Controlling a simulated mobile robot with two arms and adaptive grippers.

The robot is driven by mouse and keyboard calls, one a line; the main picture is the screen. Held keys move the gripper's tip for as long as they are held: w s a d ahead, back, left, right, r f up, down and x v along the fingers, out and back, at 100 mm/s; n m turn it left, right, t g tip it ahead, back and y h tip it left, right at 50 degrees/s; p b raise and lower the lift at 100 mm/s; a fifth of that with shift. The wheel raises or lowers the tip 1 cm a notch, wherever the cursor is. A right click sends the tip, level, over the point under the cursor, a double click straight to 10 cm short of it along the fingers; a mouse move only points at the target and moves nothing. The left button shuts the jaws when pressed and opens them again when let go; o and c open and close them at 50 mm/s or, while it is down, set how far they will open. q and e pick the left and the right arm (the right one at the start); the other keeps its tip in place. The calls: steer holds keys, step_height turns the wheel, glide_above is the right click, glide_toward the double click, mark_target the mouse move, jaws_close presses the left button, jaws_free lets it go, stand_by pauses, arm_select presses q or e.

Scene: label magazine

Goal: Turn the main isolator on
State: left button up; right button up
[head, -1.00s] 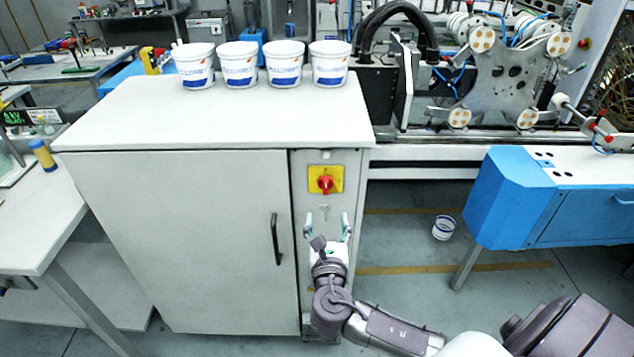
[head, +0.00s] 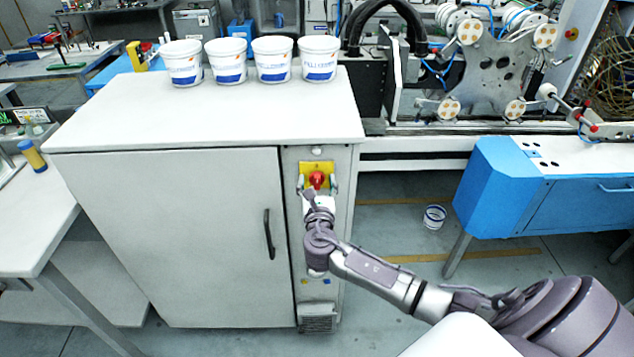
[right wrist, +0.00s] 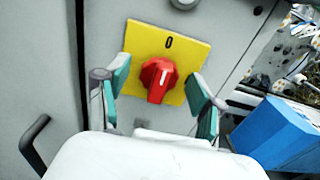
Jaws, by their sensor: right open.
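The main isolator is a red rotary knob (head: 317,179) on a yellow plate (head: 329,167), on the narrow right-hand panel of the grey cabinet. In the right wrist view the red knob (right wrist: 158,79) sits between my fingers, with its white mark pointing up toward the "0" on the yellow plate (right wrist: 140,38). My right gripper (head: 317,187) is open, one finger on each side of the knob. In the right wrist view the gripper (right wrist: 158,92) shows gaps between both teal pads and the knob. My left gripper is not in view.
The cabinet (head: 170,230) has a black door handle (head: 268,234) left of the panel. Several white tubs (head: 228,62) stand on its top. A blue machine unit (head: 500,195) is at right, with a small bucket (head: 434,217) on the floor beside it.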

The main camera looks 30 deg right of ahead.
steer(key=c, duration=1.1)
steer(key=shift+f, duration=0.1)
steer(key=m+b, duration=0.2)
steer(key=m, duration=0.1)
steer(key=shift+s+m, duration=0.1)
steer(key=shift+m, duration=0.2)
steer(key=m+b, duration=0.3)
steer(key=m, duration=0.2)
steer(key=shift+d+f+m, duration=0.1)
steer(key=shift+m, duration=0.2)
steer(key=m+b, duration=0.3)
steer(key=m, duration=0.1)
steer(key=shift+f, duration=0.1)
steer(key=shift+m+b, duration=1)
steer(key=shift+m, duration=1.3)
